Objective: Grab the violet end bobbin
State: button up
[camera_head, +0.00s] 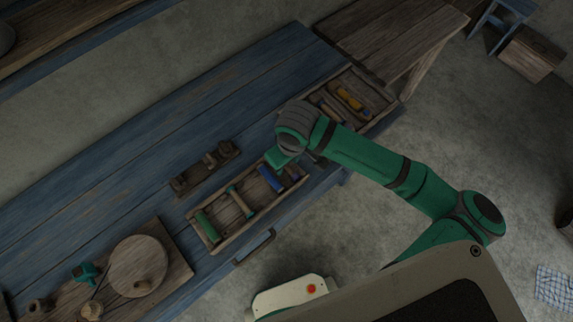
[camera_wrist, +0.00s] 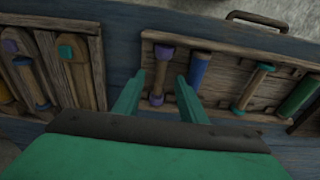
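The violet end bobbin (camera_wrist: 159,76) has a wooden shaft and violet ends. It lies in the wooden tray (camera_wrist: 222,46), at the tray's left end in the wrist view, beside a blue bobbin (camera_wrist: 197,72). My gripper (camera_wrist: 160,92) is open, and the bobbin shows between its two fingers in that view. I cannot tell how far above it the fingers are. In the head view my green gripper is over the tray's right end and partly hides the bobbin there; its fingertips are not clear.
The tray also holds a teal-ended bobbin (camera_wrist: 254,88) and a green bobbin (camera_wrist: 299,96). A second tray (camera_wrist: 52,24) with several tools lies close by on the blue bench (camera_head: 150,130). A small wooden rack (camera_head: 205,167) stands behind the bobbin tray.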

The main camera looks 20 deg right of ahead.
jog(key=shift+w+f, duration=0.1)
jog(key=shift+f, duration=0.5)
grip_shut()
